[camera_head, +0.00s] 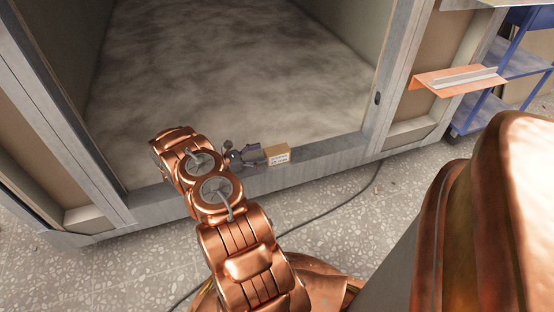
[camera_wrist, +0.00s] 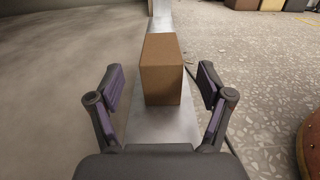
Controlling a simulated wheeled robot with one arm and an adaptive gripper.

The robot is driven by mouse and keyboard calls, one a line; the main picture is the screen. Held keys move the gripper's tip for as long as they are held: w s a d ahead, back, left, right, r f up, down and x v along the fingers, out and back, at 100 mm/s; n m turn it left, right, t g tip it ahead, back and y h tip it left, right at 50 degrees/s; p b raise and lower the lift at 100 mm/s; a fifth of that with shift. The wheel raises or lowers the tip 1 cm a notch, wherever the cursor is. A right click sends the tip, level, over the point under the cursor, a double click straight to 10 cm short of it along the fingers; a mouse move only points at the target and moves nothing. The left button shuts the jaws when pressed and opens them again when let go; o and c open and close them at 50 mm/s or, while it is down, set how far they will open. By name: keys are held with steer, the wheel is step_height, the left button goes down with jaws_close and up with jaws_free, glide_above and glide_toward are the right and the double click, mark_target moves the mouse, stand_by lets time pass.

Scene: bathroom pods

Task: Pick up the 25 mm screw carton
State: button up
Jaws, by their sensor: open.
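A small brown cardboard carton (camera_head: 277,154) stands on the grey metal sill of the pod, just right of my gripper (camera_head: 247,156) in the head view. In the wrist view the carton (camera_wrist: 162,70) stands upright between and slightly beyond the fingertips of my gripper (camera_wrist: 161,88). The gripper is open, with a finger on each side and a clear gap to the carton on both sides.
The metal sill (camera_head: 320,163) is narrow, with the pod's mottled floor (camera_head: 230,70) on one side and speckled floor on the other. A dark cable (camera_head: 335,205) lies on the speckled floor. An orange shelf (camera_head: 455,82) and blue rack (camera_head: 515,62) stand at right.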

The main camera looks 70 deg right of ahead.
mark_target(279, 148)
steer(key=shift+b+x, duration=0.8)
steer(key=shift+x, duration=1.1)
steer(key=b+x, duration=0.2)
steer(key=x, duration=0.2)
steer(key=shift+r, duration=0.1)
steer(key=c, duration=1.5)
steer(key=shift+o, duration=0.2)
steer(key=shift+r, duration=0.15)
